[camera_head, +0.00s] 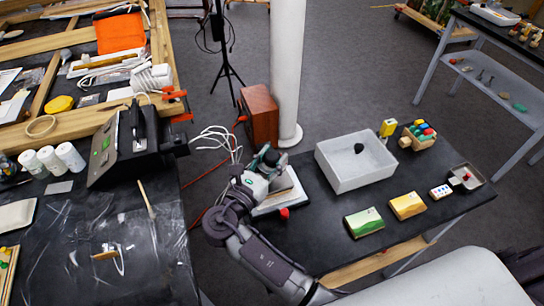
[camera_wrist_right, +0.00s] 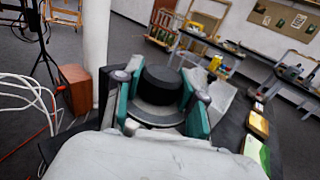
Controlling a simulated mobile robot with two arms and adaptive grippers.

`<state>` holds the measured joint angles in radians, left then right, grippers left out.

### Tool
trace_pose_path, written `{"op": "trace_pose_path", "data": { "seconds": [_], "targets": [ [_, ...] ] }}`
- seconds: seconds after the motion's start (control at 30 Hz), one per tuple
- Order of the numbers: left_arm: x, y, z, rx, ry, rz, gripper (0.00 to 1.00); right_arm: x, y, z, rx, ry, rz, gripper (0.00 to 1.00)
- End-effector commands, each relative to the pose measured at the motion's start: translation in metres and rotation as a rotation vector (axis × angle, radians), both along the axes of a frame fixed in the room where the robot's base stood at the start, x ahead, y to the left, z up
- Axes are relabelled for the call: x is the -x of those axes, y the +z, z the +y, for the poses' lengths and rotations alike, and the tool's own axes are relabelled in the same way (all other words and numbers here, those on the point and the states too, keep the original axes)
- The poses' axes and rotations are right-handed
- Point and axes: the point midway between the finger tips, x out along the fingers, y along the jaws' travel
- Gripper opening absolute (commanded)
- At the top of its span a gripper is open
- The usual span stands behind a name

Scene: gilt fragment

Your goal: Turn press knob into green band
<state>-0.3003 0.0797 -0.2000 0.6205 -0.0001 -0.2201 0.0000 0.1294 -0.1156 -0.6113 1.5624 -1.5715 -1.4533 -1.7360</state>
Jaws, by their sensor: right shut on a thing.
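The press knob (camera_wrist_right: 162,84) is round and black, with a wider dark rim below it. It stands between the teal finger pads of my right gripper (camera_wrist_right: 160,92) in the right wrist view, and the gripper is shut on it. In the head view my right gripper (camera_head: 268,160) is over a pale, wood-edged block (camera_head: 288,192) at the left end of the right-hand bench. The gripper hides most of the knob there. A small red knob (camera_head: 284,213) shows at the block's front. I cannot make out a green band there. My left gripper is not in view.
A white bin (camera_head: 333,180) with a dark object stands right of the gripper. Green (camera_head: 364,222) and yellow (camera_head: 407,205) boxes lie in front of it. A white pillar (camera_head: 287,70) and red-brown box (camera_head: 259,115) stand behind. White cables (camera_head: 220,138) hang at the left.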

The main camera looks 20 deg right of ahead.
Motion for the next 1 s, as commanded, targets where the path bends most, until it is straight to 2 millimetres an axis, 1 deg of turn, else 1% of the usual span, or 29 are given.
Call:
{"op": "trace_pose_path", "data": {
  "seconds": [0.53,0.57,0.7,0.73,1.0],
  "targets": [
    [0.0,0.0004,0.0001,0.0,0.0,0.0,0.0,-0.0002,-0.0009,-0.0009,-0.001,-0.027,0.001,0.05],
    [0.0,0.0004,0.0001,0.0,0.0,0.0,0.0,-0.0002,-0.0009,-0.0009,-0.001,-0.027,0.001,0.41],
    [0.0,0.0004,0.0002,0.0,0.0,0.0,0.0,-0.0002,-0.0008,-0.0008,-0.001,-0.026,0.001,0.65],
    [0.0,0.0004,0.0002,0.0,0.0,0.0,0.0,-0.0002,-0.0007,-0.0008,-0.001,-0.026,0.001,0.66],
    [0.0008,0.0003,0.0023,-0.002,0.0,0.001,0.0,-0.0002,-0.0004,-0.0005,-0.001,-0.025,0.001,0.66]
  ]
}}
